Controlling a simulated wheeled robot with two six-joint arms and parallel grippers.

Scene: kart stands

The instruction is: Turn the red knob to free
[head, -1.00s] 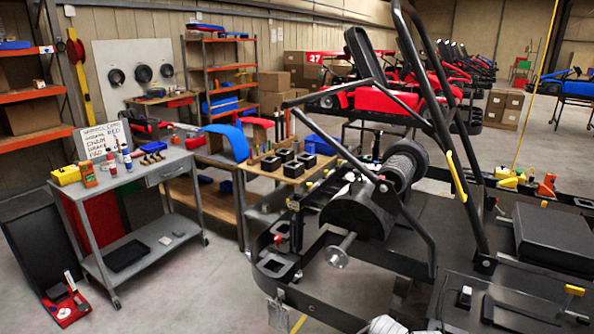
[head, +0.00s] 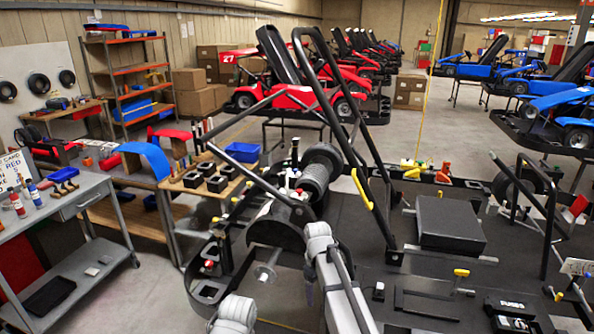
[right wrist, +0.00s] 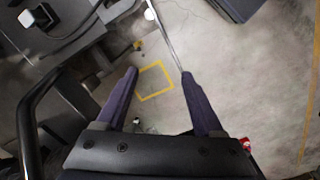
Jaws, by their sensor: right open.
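My right gripper (right wrist: 158,72) is open in the right wrist view, with two dark purple fingers apart and nothing between them. In the head view my pale right arm rises at the bottom middle, in front of the black kart frame; its fingers are hard to make out there. A small red knob-like part (head: 209,263) shows on the front left of the frame, apart from my arm. An orange-red lever (head: 443,173) stands farther back. I cannot tell which is the task's red knob, nor read any free mark. My left gripper is not seen.
Black tubes (head: 362,150) of the kart frame rise behind my right arm. A black box (head: 450,222) lies on the deck at right. A grey cart (head: 75,207) and a workbench (head: 205,187) stand left. Bare floor with a yellow square (right wrist: 155,80) lies below my right gripper.

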